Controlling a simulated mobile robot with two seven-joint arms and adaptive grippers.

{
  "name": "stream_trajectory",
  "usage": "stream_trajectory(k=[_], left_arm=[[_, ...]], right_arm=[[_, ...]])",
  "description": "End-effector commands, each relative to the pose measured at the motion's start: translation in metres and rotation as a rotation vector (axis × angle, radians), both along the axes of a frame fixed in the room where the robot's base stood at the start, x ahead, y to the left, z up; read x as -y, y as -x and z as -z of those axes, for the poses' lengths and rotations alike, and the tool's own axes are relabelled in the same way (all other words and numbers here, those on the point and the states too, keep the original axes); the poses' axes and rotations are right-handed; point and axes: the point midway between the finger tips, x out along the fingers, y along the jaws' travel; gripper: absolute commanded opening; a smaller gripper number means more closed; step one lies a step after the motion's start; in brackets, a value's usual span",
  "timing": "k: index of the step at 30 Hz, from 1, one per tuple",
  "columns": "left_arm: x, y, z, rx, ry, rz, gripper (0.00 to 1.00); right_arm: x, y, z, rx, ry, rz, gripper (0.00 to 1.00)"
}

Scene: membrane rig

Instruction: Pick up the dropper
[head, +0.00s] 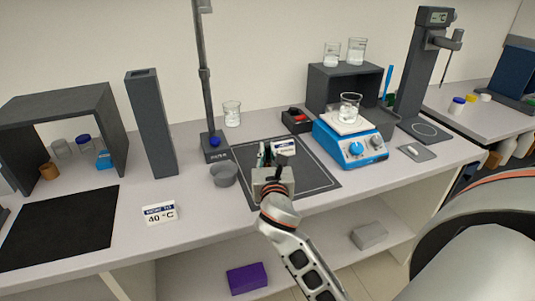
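My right gripper (270,156) is over the dark square mat (318,180) in the middle of the bench, pointing away from me. Its fingers are small and partly hidden by its own body, so I cannot tell whether they are open or shut. A small dark object (282,160) shows right beside the fingertips, close to a white label card (285,148). I cannot tell whether it is the dropper or part of the gripper. No dropper can be made out clearly. My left gripper is not in view.
A blue hotplate (352,148) carrying a beaker (349,107) stands right of the mat. A grey bowl (223,174) and a stand (214,146) are to the left. A dark box (296,121) with a red item is behind. The front bench around the 40 °C card (160,214) is mostly clear.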

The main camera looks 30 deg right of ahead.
Motion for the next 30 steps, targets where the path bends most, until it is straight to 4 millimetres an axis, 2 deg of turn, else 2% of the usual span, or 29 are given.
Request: stream_trajectory(k=[9, 21, 25, 30], left_arm=[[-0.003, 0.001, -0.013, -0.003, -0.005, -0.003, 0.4], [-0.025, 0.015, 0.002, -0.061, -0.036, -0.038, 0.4], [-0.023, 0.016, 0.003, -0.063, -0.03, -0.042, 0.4], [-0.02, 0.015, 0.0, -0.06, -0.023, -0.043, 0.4]], right_arm=[[-0.001, 0.0, -0.054, 0.006, 0.0, -0.002, 0.07], [0.0, 0.0, -0.15, 0.009, -0.001, 0.0, 0.07], [0.0, 0.0, -0.172, 0.007, -0.001, -0.001, 0.07], [0.0, 0.0, -0.188, 0.003, 0.001, 0.0, 0.07]])
